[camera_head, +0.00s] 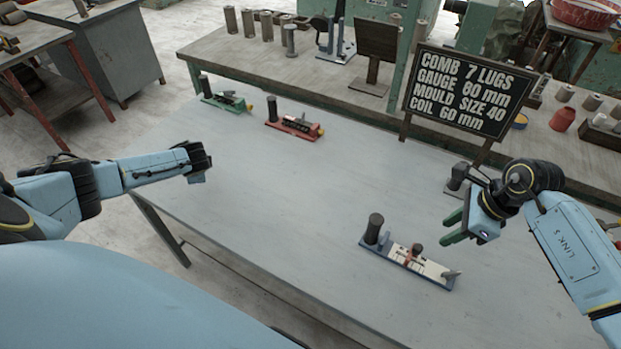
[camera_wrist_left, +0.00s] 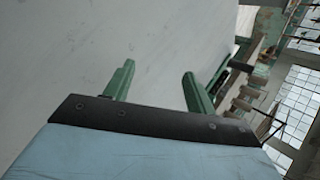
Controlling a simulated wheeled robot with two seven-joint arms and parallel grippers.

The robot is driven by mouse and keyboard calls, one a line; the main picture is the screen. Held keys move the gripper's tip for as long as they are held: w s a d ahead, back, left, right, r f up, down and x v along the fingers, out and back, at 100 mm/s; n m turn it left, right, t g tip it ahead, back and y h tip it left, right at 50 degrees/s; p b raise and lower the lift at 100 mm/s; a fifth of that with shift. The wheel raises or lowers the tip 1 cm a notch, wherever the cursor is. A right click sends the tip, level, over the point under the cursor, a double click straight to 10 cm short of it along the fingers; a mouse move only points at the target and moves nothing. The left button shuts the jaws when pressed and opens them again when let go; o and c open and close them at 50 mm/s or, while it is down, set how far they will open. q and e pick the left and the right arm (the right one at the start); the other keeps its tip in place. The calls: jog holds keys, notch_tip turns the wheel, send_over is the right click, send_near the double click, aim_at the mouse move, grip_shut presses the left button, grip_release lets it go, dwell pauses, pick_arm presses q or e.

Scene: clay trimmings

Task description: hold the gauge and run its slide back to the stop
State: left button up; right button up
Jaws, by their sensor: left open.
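A gauge with a blue base and pale scale (camera_head: 432,268) lies near the front of the table. It has a dark upright post (camera_head: 374,229) at its left end and a small reddish-brown slide (camera_head: 414,251) near its middle. My right gripper (camera_head: 449,229) is above and to the right of this gauge, apart from it, its green fingers spread and empty. My left gripper is over the table's left side, far from that gauge; its fingers are hard to make out in the head view. In the left wrist view its green fingers (camera_wrist_left: 157,85) are apart with nothing between them.
A green gauge (camera_head: 226,102) and a red gauge (camera_head: 295,127) lie at the table's back left. Another dark-posted object (camera_head: 457,178) is partly hidden behind my right gripper. A black sign (camera_head: 463,90) stands at the back. The table's middle (camera_head: 290,200) is clear.

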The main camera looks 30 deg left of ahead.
pick_arm(q)
jog(key=w+d+m, duration=0.1)
jog(key=w+d, duration=0.1)
jog(key=d, duration=0.3)
jog(key=w+d+r+m+h, duration=0.1)
jog(key=w+d, duration=0.2)
jog(key=d, duration=0.1)
jog(key=w+d+r+m, duration=0.1)
jog(key=w+d+m, duration=0.1)
jog(key=d, duration=0.3)
jog(key=shift+w+d+h, duration=0.35)
jog(key=shift+w+h, duration=0.05)
jog(key=shift+w, duration=0.1)
jog(key=w+d+r+m+g+h, duration=0.2)
jog(key=d+m, duration=0.3)
jog(key=d, duration=0.8)
jog(key=m+g+h, duration=0.2)
jog(key=m+h, duration=0.2)
jog(key=m, duration=1.2)
send_near(377, 219)
notch_tip(377, 219, down, 12)
jog(key=shift+w+d+f, duration=0.1)
jog(key=shift+f, duration=0.1)
